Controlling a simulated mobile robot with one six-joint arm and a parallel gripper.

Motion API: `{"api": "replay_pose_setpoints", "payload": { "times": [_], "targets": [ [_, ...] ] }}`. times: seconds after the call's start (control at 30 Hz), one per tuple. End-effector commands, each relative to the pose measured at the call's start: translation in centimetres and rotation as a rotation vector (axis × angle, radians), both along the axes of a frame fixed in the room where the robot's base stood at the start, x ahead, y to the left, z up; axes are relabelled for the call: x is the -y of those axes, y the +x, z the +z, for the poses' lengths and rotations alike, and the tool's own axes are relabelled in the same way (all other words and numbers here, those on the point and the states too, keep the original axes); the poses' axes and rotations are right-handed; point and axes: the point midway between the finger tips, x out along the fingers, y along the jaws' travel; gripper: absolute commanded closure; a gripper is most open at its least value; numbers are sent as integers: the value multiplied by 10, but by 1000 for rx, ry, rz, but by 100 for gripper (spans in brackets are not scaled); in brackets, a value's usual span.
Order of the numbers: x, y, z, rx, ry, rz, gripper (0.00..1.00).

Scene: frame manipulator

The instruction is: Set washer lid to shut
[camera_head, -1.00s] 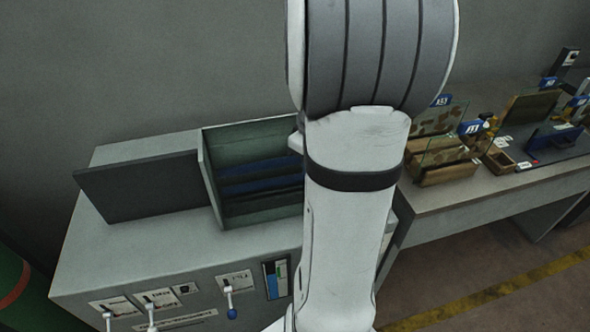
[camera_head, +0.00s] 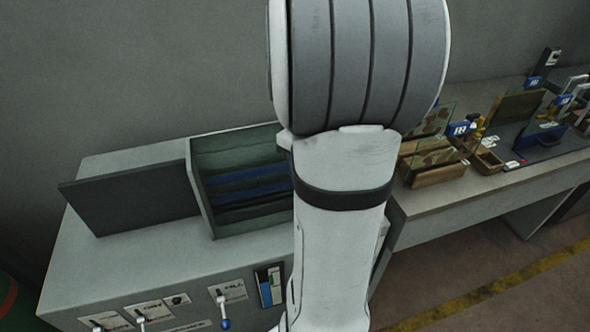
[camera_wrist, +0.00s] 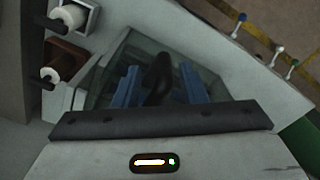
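The washer is a grey cabinet (camera_head: 150,255) with an open basin (camera_head: 205,205) in its top and blue slats inside. Its dark flat lid (camera_head: 130,197) stands up to the left of the basin, off the opening. My gripper (camera_wrist: 158,68) shows in the wrist view, with two blue fingers apart over the washer. A dark curved piece (camera_wrist: 158,75) shows between the fingers; I cannot tell whether they touch it. In the head view my arm hides the gripper and the basin's right side.
Small levers with coloured knobs line the washer's front, one blue-tipped (camera_head: 225,322). Two white cylinders (camera_wrist: 70,17) sit beside the washer top in the wrist view. A bench (camera_head: 430,205) with boxes and clear panels stands at the right. A plain wall is behind.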

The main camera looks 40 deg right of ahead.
Motion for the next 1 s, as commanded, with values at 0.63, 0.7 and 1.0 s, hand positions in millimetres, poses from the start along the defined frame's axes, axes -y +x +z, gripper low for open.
{"api": "replay_pose_setpoints", "payload": {
  "times": [0.63,0.7,1.0],
  "targets": [
    [0,2,58,1,-1,0,62],
    [0,2,58,1,-1,0,62],
    [-3,3,58,4,-2,0,62]
  ]
}}
